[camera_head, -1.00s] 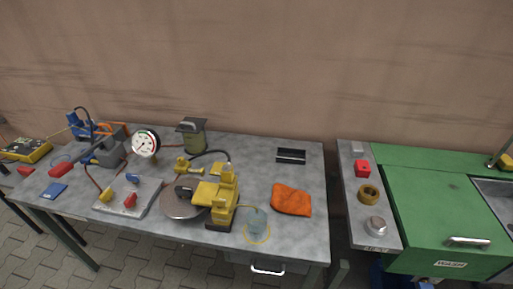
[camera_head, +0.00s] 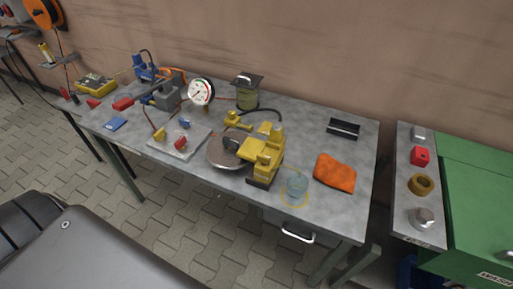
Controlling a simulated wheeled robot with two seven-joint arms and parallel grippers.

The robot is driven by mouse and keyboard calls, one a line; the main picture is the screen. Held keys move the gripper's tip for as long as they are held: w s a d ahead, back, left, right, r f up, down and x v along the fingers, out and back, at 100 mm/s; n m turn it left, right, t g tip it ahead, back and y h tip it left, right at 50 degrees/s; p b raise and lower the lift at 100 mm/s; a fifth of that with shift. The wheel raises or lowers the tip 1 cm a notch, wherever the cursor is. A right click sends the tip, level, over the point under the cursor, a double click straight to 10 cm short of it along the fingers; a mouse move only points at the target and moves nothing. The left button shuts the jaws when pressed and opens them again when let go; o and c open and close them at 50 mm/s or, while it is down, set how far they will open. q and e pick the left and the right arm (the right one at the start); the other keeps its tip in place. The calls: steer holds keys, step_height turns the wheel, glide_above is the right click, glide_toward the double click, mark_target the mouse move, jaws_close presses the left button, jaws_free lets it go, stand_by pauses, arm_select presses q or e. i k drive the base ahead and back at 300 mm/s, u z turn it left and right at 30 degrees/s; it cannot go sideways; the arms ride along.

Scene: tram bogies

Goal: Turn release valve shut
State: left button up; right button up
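A metal plate (camera_head: 184,149) on the workbench carries small valve-like handles: a yellow one (camera_head: 159,134), a blue one (camera_head: 184,124) and a red one (camera_head: 180,143). I cannot tell for sure which is the release valve. A round white gauge (camera_head: 201,91) stands behind the plate, with a thin brown line running down near it. A yellow device (camera_head: 265,156) stands to the right beside a grey round disc (camera_head: 226,150). Another small yellow fitting (camera_head: 236,119) lies behind it on a black hose. Neither of my grippers is in view.
The grey workbench (camera_head: 338,209) also holds an orange cloth (camera_head: 335,172), a black tray (camera_head: 344,129), a clear cup (camera_head: 297,185) and a canister (camera_head: 247,98). A green washing unit (camera_head: 480,210) stands at right. Open paved floor (camera_head: 60,165) lies in front at left.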

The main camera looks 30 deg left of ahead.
mark_target(180, 143)
steer(key=u, duration=1.5)
steer(key=k, duration=0.15)
steer(key=u, duration=0.05)
